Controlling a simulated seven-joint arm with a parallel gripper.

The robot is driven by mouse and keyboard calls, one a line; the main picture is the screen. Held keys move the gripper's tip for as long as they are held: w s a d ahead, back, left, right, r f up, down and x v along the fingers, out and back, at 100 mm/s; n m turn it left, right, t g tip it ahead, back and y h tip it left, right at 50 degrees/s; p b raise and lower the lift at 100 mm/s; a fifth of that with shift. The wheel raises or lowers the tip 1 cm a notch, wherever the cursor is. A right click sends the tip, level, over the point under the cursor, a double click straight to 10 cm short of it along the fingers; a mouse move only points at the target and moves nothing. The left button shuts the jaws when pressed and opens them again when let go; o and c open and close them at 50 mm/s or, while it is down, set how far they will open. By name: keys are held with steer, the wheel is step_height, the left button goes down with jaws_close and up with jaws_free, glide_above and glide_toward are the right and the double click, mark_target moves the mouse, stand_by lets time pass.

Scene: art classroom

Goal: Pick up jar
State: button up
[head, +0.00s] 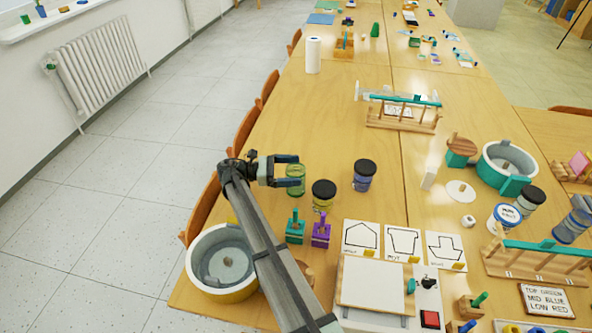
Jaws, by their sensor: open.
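My gripper (289,170) is open and points right, its two dark fingers apart, above the wooden table's left side. A green glass jar (296,187) without a visible lid stands right at the fingers; the lower finger covers part of it. I cannot tell whether the jar is between the fingers or just beyond them. A yellowish jar with a black lid (324,200) stands just to the right and nearer. A bluish jar with a black lid (362,182) stands further right. Which jar is meant is not clear from the view.
Green (296,233) and purple (320,235) stamp-like blocks stand nearer than the jars. Drawing cards (361,238) lie to their right. A round white basin (198,277) stands at the near left, beside my arm. The table beyond the jars is clear up to a wooden rack (402,121).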

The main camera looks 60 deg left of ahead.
steer(key=v, duration=0.5)
steer(key=shift+s+a, duration=0.2)
steer(key=shift+r, duration=0.15)
